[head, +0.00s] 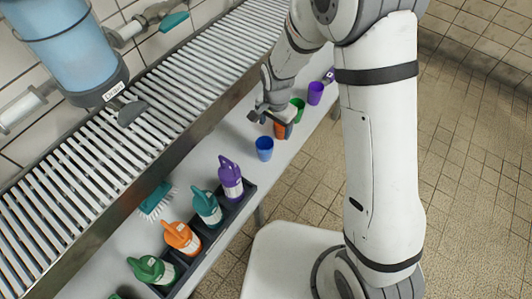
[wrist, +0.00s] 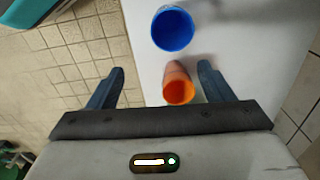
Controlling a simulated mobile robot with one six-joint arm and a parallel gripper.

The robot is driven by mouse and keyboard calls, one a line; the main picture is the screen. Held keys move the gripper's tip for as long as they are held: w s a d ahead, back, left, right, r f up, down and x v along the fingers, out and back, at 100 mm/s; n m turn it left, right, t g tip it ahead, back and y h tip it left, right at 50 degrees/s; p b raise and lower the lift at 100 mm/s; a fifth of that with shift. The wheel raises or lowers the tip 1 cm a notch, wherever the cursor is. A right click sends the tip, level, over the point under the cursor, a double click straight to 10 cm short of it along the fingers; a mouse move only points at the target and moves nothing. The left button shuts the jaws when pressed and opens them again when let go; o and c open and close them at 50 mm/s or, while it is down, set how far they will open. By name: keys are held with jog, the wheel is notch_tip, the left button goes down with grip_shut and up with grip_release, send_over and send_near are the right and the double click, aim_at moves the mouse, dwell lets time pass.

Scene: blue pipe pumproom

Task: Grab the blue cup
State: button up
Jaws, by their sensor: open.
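The blue cup (head: 264,148) stands upright on the white shelf in the head view, at the near end of a row of cups. In the wrist view the blue cup (wrist: 172,29) is at the top, beyond my fingertips. My gripper (head: 268,110) is open and above the shelf, near the orange cup (head: 281,129). In the wrist view the orange cup (wrist: 178,84) appears between the open fingers of my gripper (wrist: 160,72), closer to the right finger. I cannot tell whether a finger touches it. My gripper holds nothing.
A green cup (head: 298,109) and a purple cup (head: 315,92) stand farther along the shelf (head: 230,135). A slatted metal rack (head: 150,105) runs above and behind the shelf.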

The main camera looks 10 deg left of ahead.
aim_at(265, 142)
jog(key=shift+m, duration=0.3)
jog(key=a+f, duration=0.1)
jog(key=f, duration=0.2)
jog(key=a+f+b, duration=0.1)
jog(key=f, duration=0.2)
jog(key=s+a+f+b, duration=0.1)
jog(key=f, duration=0.2)
notch_tip(265, 142, down, 6)
jog(key=shift+s+r+b, duration=0.15)
jog(key=shift+r+b, duration=0.1)
jog(key=shift+b, duration=0.85)
jog(key=shift+c, duration=0.2)
jog(key=shift+d, duration=0.1)
jog(key=c, duration=1)
